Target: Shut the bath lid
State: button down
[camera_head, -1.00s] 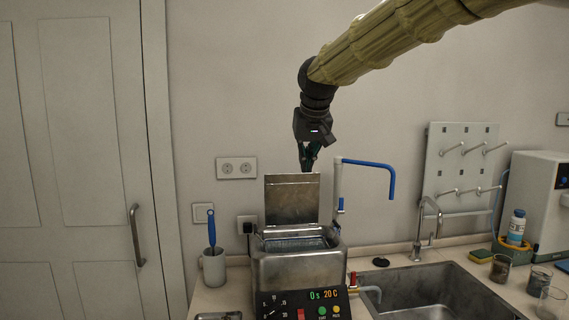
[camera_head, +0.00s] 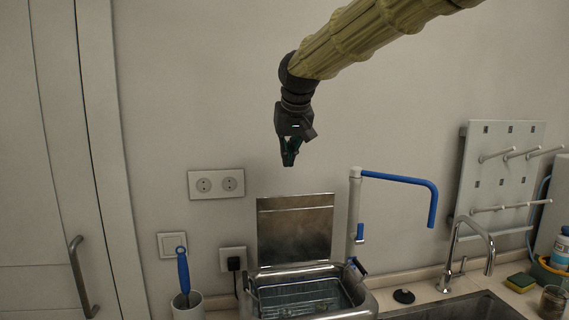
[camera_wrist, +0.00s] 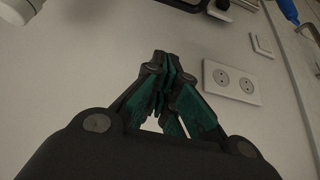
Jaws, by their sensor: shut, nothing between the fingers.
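The bath (camera_head: 366,300) is a metal tank on the counter at the bottom of the head view, with a wire basket (camera_head: 305,296) inside. Its flat metal lid (camera_head: 295,232) stands open, upright along the bath's back edge. My gripper (camera_head: 288,165) hangs above the lid's top edge, pointing down, apart from it and with nothing held. In the wrist view the fingers of my gripper (camera_wrist: 161,56) are closed together at the tips. The front of the bath is cut off by the lower edge of the head view.
A tap with a blue spout (camera_head: 400,180) stands right of the lid. A steel faucet (camera_head: 470,240) and pegboard (camera_head: 503,175) are farther right. A mug with a blue brush (camera_head: 183,272) stands left of the bath. Wall sockets (camera_head: 217,184) are behind. The space above the bath is free.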

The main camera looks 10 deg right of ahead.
jog(key=x, duration=0.2)
jog(key=p+x, duration=0.1)
jog(key=x, duration=0.4)
jog(key=shift+w+d+f+p, duration=0.15)
jog(key=shift+w+d+p, duration=0.15)
jog(key=shift+w, duration=0.1)
jog(key=shift+f, duration=0.25)
jog(key=s, duration=0.1)
jog(key=s+f+p, duration=0.1)
jog(key=s, duration=0.1)
jog(key=shift+s+a+f+p, duration=0.1)
jog(key=shift+s+f+p, duration=0.2)
jog(key=shift+s+f, duration=0.1)
jog(key=shift+w, duration=0.1)
